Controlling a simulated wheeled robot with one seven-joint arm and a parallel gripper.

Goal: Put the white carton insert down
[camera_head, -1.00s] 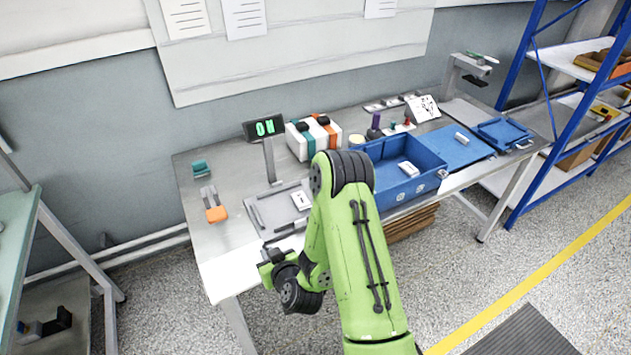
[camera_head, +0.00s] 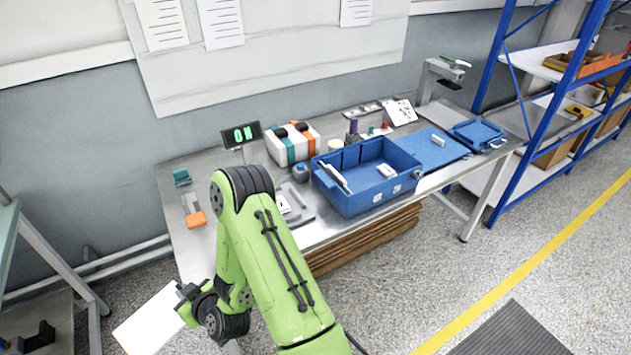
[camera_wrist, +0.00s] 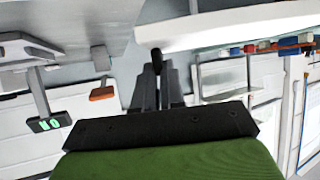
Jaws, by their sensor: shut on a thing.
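The white carton insert (camera_head: 150,322) is a flat white sheet at the lower left of the head view. It is held out beyond the table's near left corner, over the floor. My gripper (camera_head: 185,294) is shut on its right edge. In the wrist view the gripper's dark fingers (camera_wrist: 157,82) meet a broad white panel (camera_wrist: 225,27), which looks like the insert seen nearly edge-on. The exact grip contact is small and partly hidden by the fingers.
The metal table (camera_head: 180,240) holds a blue crate (camera_head: 350,200), a display (camera_head: 241,134), an orange-ended tool (camera_head: 196,218) and a teal block (camera_head: 181,177). A greenish bench (camera_head: 6,230) stands at far left. Bare floor lies between them.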

